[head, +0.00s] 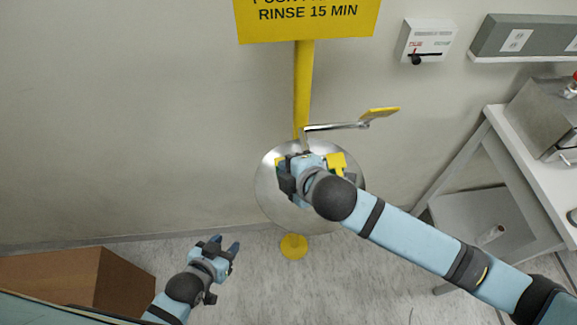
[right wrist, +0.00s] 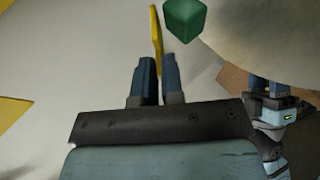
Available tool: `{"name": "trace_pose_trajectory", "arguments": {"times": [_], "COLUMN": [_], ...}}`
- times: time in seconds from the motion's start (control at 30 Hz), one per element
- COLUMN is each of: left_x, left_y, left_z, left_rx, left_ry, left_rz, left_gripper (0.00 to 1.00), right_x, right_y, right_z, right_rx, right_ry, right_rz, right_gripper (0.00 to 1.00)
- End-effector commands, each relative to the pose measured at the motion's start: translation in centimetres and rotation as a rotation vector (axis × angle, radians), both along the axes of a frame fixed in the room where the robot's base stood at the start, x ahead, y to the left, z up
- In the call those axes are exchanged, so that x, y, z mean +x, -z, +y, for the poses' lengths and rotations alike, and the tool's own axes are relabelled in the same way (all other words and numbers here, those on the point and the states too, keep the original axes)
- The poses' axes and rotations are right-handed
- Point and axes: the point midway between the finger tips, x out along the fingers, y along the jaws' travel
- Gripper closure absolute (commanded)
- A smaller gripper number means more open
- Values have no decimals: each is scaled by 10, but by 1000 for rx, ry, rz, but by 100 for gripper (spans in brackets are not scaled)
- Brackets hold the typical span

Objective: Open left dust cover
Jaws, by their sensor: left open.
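The steel eyewash bowl (head: 270,205) stands by the wall, partly hidden under my right arm. A bit of yellow, the left dust cover (head: 280,162), shows at the left of my right gripper (head: 286,183). The other yellow dust cover (head: 337,163) is to its right. In the right wrist view the left dust cover (right wrist: 156,38) is a thin upright yellow strip, running down between the nearly closed fingers of my right gripper (right wrist: 159,75). A green block-shaped part (right wrist: 185,18) is beside it. My left gripper (head: 226,246) is open and empty, low and left of the bowl.
A push handle with a yellow end (head: 380,114) sticks out above the bowl. A yellow sign (head: 308,15) and pole (head: 303,85) are behind. A brown box (head: 75,278) stands at lower left, a white table (head: 550,160) at right.

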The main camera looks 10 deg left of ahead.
Motion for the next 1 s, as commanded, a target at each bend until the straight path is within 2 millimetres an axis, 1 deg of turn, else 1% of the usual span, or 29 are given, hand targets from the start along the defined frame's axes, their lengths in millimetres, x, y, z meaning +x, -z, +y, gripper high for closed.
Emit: {"name": "trace_pose_trajectory", "arguments": {"times": [0.03, 0.1, 0.37, 0.47, 0.57, 0.67, 0.8, 1.0], "left_x": [0, 0, -3, -4, -5, -6, -7, -9], "left_y": [-1, -1, 0, 1, 5, 7, 8, 15], "left_z": [0, 0, -1, -1, -1, -1, 1, 2], "left_rx": [1, 0, -1, 1, 5, 11, 23, 25], "left_ry": [1, 1, 3, 4, 8, 16, 32, 36], "left_rz": [-1, -2, 2, 4, 4, -1, -9, -4], "left_gripper": [57, 57, 57, 57, 57, 57, 57, 57], "right_x": [0, 0, 0, -3, -11, -24, -45, -70], "right_y": [0, 0, 0, -2, -8, -19, -37, -59], "right_z": [0, 0, 0, -4, -11, -23, -42, -65], "right_rx": [0, 0, 0, 1, 0, 1, 1, 1], "right_ry": [0, 0, 0, 0, 0, -1, -1, -1], "right_rz": [0, 0, 0, -1, -1, -2, -1, -1], "right_gripper": [80, 68, 68, 68, 68, 68, 68, 68]}}
